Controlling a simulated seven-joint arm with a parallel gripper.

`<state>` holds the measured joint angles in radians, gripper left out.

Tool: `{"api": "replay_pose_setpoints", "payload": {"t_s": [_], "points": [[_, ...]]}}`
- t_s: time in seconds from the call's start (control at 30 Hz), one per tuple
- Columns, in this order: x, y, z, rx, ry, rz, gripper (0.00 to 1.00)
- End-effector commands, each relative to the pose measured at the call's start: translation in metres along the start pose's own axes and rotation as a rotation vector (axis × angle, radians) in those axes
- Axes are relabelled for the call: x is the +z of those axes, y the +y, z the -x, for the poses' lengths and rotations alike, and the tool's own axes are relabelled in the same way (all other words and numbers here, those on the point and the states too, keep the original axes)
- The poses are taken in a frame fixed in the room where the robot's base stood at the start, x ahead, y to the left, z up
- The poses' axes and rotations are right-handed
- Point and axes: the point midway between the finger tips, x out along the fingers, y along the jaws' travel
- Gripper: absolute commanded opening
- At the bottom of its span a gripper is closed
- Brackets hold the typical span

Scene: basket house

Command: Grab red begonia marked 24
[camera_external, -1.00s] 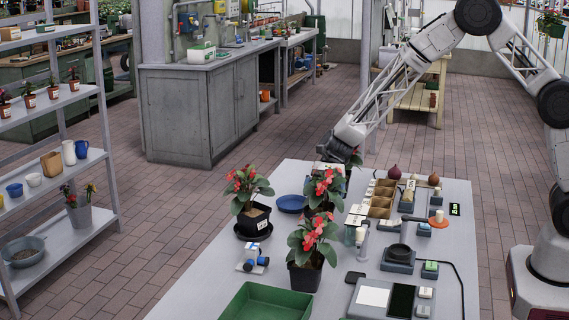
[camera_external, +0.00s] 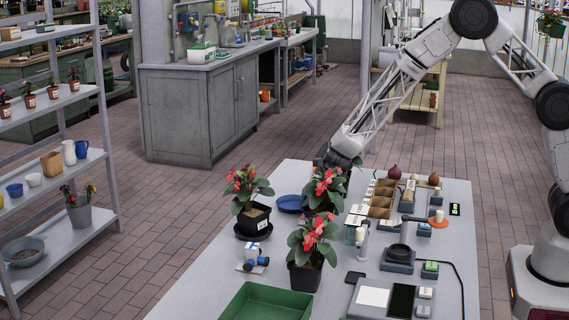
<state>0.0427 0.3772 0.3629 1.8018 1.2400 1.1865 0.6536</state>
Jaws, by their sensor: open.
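Three red-flowered begonias in dark pots stand on the grey table. The left begonia (camera_external: 247,188) stands on a black saucer, with a white label (camera_external: 262,224) on its pot that is too small to read surely. The front begonia (camera_external: 311,240) is in the middle of the table. The back begonia (camera_external: 327,185) stands behind it, its pot mostly hidden. I cannot tell which is marked 24. My gripper (camera_external: 328,160) is open at the back begonia's upper leaves, partly hidden by them. I cannot tell whether it touches the plant.
A green tray (camera_external: 232,312), a blue bowl (camera_external: 289,203), a blue-white device (camera_external: 253,258) and a divided brown box (camera_external: 381,200) share the table (camera_external: 200,277). Small devices crowd its right side. A shelf with pots (camera_external: 62,174) stands at left.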

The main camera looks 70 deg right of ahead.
Motion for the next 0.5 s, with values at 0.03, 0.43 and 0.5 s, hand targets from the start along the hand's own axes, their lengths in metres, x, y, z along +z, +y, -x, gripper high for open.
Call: {"api": "replay_pose_setpoints", "payload": {"t_s": [0.03,0.43,0.5], "points": [[0.0,0.0,0.0001,0.0,0.0,0.0,1.0],[0.0,0.0,0.0001,0.0,0.0,0.0,0.76],[0.0,0.0,0.0001,0.0,0.0,0.0,0.65]]}}
